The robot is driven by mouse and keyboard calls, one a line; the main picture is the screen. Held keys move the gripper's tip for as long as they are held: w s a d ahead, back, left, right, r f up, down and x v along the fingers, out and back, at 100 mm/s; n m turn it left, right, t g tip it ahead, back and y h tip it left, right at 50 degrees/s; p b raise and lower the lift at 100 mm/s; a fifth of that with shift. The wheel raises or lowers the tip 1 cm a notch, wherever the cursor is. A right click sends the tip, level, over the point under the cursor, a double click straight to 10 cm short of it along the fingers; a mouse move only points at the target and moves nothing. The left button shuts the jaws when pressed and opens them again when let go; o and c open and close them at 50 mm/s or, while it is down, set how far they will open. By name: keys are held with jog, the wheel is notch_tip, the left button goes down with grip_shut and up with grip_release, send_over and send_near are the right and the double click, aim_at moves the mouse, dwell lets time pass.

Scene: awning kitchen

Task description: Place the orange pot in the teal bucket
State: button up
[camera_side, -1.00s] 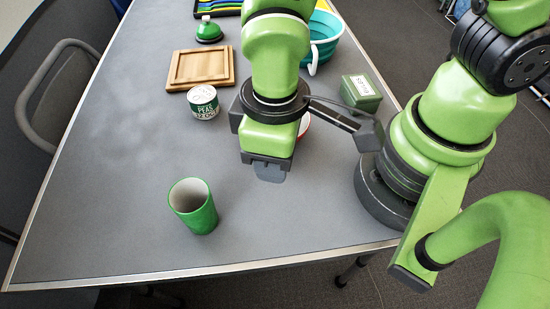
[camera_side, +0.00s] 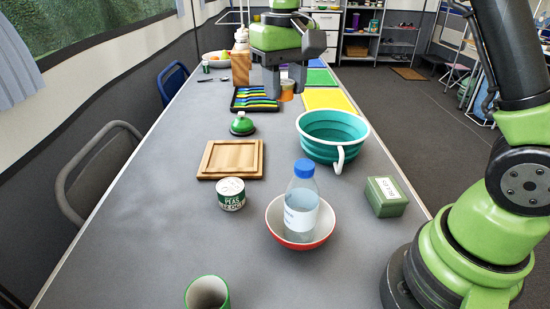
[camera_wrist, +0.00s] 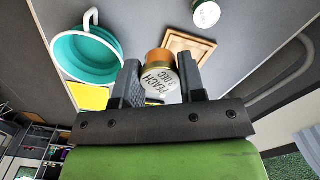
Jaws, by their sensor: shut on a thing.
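The orange pot (camera_side: 287,92) is at the far part of the table, between the fingers of my gripper (camera_side: 284,80). In the wrist view my gripper (camera_wrist: 157,72) is shut on the pot (camera_wrist: 158,56), whose pale labelled end reads "PEACH". I cannot tell whether the pot touches the table. The teal bucket (camera_side: 323,151), with a white rim and handle, stands nearer the side camera and right of the table's middle. It looks empty, and it also shows at the upper left of the wrist view (camera_wrist: 80,55). My gripper is apart from it.
A black tray of colourful utensils (camera_side: 250,107) lies beside the gripper. A green bell (camera_side: 242,125), wooden frame (camera_side: 229,174), peas can (camera_side: 231,200), red bowl (camera_side: 280,230) with bottle (camera_side: 301,205), and green box (camera_side: 386,199) stand nearer.

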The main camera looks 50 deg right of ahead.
jog(key=w+d+f+m, duration=0.2)
jog(key=w+d+m, duration=0.15)
jog(key=d, duration=0.55)
jog(key=w+d+f+m, duration=0.1)
jog(key=w+d+m, duration=0.25)
jog(key=d, duration=0.45)
jog(key=s+d+f+m, duration=0.35)
jog(key=d+f, duration=0.25)
jog(key=d, duration=0.3)
jog(key=shift+m, duration=0.25)
jog(key=shift+w+a+f, duration=0.1)
jog(key=shift+w+f, duration=0.05)
jog(key=shift+f, duration=1.45)
jog(key=shift+w+a+f, duration=0.1)
jog(key=shift+f, duration=1.5)
jog(key=shift+w+a+f, duration=0.1)
jog(key=shift+w+f, duration=0.05)
jog(key=shift+f, duration=1.45)
jog(key=o, duration=1)
